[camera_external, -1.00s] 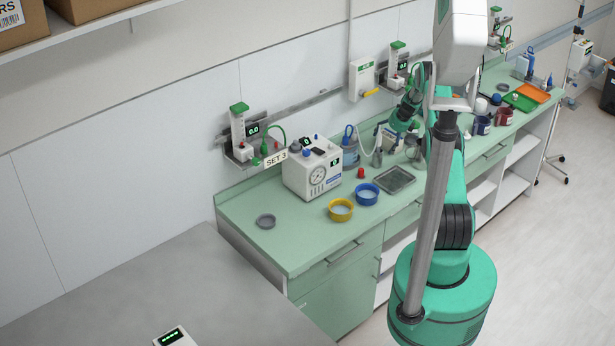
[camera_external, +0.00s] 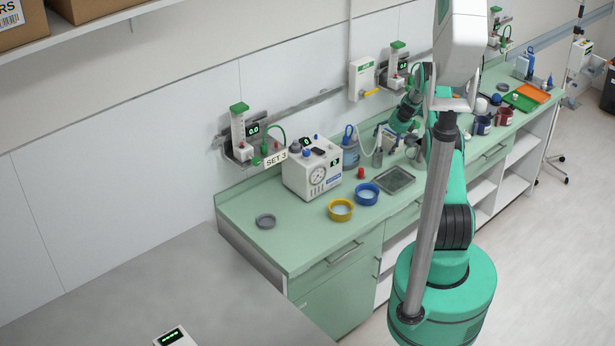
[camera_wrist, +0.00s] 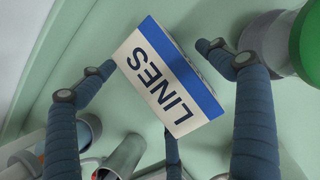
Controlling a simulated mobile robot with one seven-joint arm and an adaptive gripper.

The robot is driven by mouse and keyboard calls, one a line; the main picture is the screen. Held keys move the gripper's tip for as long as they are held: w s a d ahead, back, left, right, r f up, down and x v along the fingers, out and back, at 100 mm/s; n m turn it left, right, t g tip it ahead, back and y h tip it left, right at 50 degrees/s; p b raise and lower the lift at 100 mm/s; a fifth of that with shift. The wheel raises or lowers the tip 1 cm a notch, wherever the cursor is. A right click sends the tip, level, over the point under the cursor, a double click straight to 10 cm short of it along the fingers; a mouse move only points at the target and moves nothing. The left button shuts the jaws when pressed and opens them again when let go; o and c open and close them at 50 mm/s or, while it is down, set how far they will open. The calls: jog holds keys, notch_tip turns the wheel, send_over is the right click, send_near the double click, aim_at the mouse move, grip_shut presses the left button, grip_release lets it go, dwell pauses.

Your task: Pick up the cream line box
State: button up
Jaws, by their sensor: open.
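The cream line box (camera_wrist: 162,82) has a blue band and the word LINES on it. In the wrist view it lies between the spread blue-grey fingers of my gripper (camera_wrist: 158,58). The gripper is open, with fingers to the left and right of the box and a third finger below it. Green counter shows between the side fingers and the box; I cannot tell whether the lower finger touches it.

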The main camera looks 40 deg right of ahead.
aim_at(388, 136)
dwell(0.3)
jog(key=c, duration=1.3)
jog(key=shift+r, duration=0.2)
jog(key=shift+r, duration=5.1)
